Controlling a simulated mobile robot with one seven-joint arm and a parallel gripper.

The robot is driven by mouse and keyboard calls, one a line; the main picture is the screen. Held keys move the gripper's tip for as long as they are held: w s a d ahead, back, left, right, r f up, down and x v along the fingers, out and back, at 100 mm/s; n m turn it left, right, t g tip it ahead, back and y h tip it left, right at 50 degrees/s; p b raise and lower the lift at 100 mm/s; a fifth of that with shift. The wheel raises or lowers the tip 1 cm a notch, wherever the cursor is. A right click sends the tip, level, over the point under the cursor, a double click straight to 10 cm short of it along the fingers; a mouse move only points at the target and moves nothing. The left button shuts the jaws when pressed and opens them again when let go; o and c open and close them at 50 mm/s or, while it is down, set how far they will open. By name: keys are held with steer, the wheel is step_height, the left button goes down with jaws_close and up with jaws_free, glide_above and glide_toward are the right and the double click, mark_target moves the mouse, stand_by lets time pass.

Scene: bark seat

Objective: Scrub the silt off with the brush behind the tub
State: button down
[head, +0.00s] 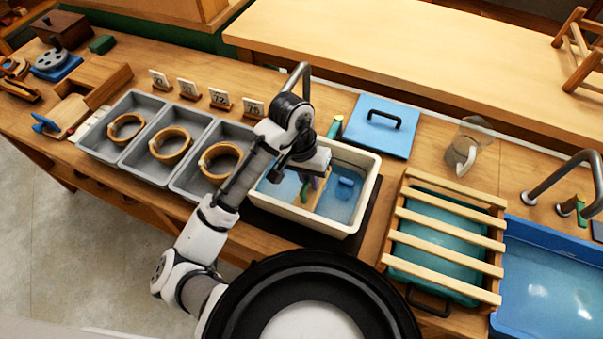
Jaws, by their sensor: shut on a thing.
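The white tub (298,219) holds blue water and stands on the counter in the middle of the head view. My gripper (311,179) points down into the tub and is shut on a slim green piece (305,189), which looks like a handle. A purple bit and a tan wooden piece (322,194) show close beside it. My wrist hides much of this, so I cannot tell whether the green piece is a brush or see any silt. Behind the tub stands a green cylindrical thing (334,128), partly hidden.
Grey trays (128,100) with bark rings are on the left, number cards behind them. A blue lid (381,125) with a black handle lies behind the tub. A slatted rack (447,236), a clear jug (461,157) and a blue basin (549,282) are on the right. A tap rises behind my wrist.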

steer(key=shift+s+d, duration=0.25)
steer(key=shift+d, duration=0.6)
steer(key=shift+r, duration=0.15)
step_height(320, 180, up, 2)
steer(key=p, duration=0.2)
steer(key=shift+a+r+p, duration=0.1)
steer(key=shift+r+p, duration=0.1)
steer(key=shift+p, duration=0.2)
steer(key=shift+r, duration=1.7)
steer(key=shift+r, duration=1.5)
